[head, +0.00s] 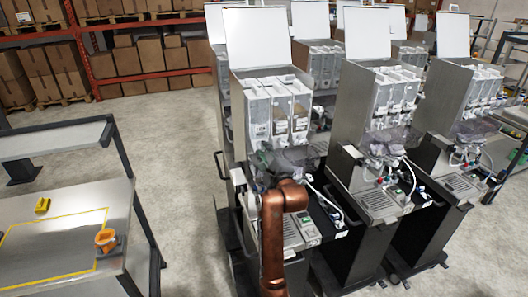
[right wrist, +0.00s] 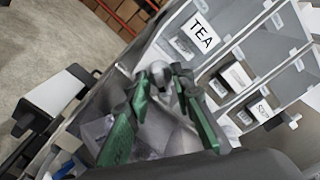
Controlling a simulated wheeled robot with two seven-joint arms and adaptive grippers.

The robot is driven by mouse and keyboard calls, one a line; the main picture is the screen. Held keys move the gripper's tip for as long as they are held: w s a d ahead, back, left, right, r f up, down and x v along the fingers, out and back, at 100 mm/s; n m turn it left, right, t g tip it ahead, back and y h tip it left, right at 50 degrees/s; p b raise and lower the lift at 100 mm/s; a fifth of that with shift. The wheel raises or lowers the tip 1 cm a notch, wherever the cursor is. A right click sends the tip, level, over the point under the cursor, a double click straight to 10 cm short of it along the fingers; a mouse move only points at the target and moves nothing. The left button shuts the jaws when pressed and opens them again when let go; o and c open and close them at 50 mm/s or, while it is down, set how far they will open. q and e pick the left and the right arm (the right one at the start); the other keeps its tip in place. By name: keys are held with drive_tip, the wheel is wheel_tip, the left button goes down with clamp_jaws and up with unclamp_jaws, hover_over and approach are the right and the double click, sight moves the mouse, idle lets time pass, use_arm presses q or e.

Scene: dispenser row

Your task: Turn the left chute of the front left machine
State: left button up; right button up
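The front left machine (head: 240,130) stands left of centre in the head view, its lid raised and canisters (head: 257,112) in its upper part. My right arm reaches up in front of it, and my right gripper (head: 268,163) is just below the canisters at the left. The arm and gripper hide the left chute in the head view. In the right wrist view, the green fingers of my right gripper (right wrist: 162,92) are apart, with a rounded grey part (right wrist: 160,74) between or just beyond their tips. I cannot tell whether they touch it. My left gripper is not in view.
A canister labelled TEA (right wrist: 202,36) is close to the right gripper. A second machine (head: 350,120) stands close on the right. A table (head: 120,200) with an orange cup (head: 105,240) and a yellow item (head: 42,205) is at the left. Floor between is clear.

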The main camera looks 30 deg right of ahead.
clamp_jaws()
